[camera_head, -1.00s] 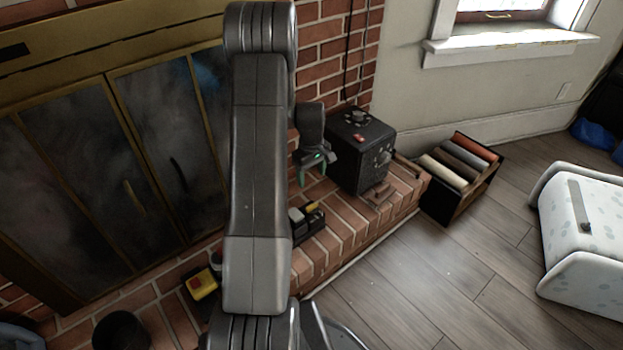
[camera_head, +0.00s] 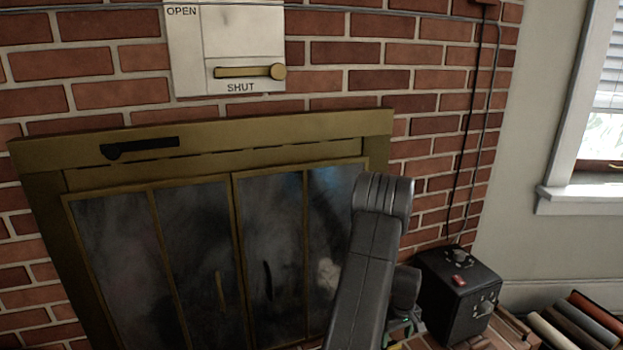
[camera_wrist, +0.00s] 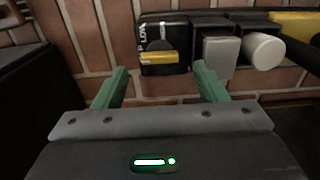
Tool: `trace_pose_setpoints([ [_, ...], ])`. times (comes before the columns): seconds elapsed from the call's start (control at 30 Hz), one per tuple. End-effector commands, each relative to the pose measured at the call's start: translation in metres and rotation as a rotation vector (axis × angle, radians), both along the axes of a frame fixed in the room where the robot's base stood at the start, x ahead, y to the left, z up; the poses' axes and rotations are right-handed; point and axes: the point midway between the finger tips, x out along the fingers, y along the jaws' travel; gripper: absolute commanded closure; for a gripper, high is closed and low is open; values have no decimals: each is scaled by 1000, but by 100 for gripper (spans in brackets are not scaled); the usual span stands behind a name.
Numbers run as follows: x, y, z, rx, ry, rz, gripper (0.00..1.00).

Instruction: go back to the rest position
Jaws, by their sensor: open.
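In the wrist view my gripper (camera_wrist: 160,88) is open, its two green fingers spread apart with nothing between them. Just past the fingertips is a small black box (camera_wrist: 163,62) with a yellow lever and partly readable lettering, on the brick hearth. In the head view my dark grey arm rises at the lower right, in front of the fireplace doors. The gripper end (camera_head: 400,330) is mostly hidden behind the arm, near the black control box (camera_head: 458,295).
The fireplace (camera_head: 200,255) has a brass frame and dark glass doors. Above it is a white panel (camera_head: 228,45) marked OPEN and SHUT, its lever beside SHUT. In the wrist view, a grey block (camera_wrist: 218,55) and a white cylinder (camera_wrist: 263,50) stand beside the black box.

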Motion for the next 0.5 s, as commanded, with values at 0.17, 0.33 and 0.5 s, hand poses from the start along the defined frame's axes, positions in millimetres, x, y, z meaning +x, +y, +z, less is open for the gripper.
trace_pose_setpoints([
  [0.17,0,0,-28,1,1,0,35],
  [0.33,0,0,-35,-1,-1,-4,35],
  [0.5,0,0,-35,-1,-1,-16,35],
])
